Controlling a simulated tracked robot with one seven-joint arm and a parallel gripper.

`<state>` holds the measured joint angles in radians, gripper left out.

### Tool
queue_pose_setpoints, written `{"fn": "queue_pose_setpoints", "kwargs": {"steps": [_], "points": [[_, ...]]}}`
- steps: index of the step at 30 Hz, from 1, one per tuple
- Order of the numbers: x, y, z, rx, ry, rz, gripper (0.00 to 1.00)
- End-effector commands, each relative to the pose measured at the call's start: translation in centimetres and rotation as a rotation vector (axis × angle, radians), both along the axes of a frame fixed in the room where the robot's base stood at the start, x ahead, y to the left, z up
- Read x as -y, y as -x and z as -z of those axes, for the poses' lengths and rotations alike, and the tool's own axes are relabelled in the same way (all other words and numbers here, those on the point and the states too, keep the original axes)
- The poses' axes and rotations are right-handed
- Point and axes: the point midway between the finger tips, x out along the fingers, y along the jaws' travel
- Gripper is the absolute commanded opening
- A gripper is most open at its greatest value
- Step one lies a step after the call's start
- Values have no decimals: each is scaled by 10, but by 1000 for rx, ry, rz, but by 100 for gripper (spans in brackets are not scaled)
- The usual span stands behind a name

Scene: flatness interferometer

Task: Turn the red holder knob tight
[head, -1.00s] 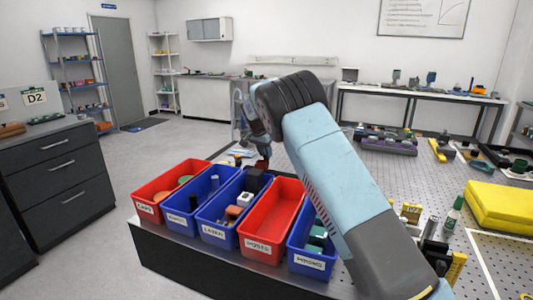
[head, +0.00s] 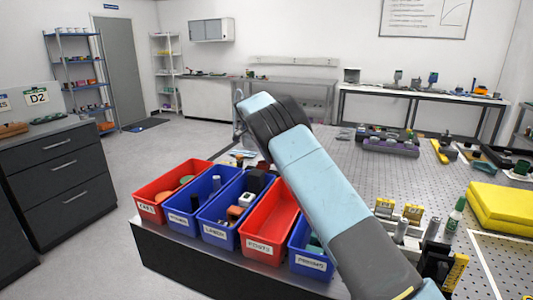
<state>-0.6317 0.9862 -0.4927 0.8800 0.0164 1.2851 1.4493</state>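I cannot make out the red holder knob in the head view. My arm reaches from the lower right up to the middle of the picture, and its bent, dark-ringed joint hides part of the table behind it. My gripper does not show; only a thin grey sliver of my arm's far end shows left of that joint. I cannot see whether the gripper touches anything.
Labelled red and blue bins (head: 262,240) line the near table edge under my arm. Yellow-topped mounts (head: 411,214), a green bottle (head: 454,217) and a yellow case (head: 502,207) stand right. A purple-based device (head: 388,146) sits farther back.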

Motion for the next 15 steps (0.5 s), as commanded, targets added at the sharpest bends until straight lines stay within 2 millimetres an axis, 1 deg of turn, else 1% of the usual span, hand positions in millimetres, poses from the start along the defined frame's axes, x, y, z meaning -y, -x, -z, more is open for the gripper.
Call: {"fn": "queue_pose_setpoints", "kwargs": {"steps": [11,12,15], "points": [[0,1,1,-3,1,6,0],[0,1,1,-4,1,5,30],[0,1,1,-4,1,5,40]]}}
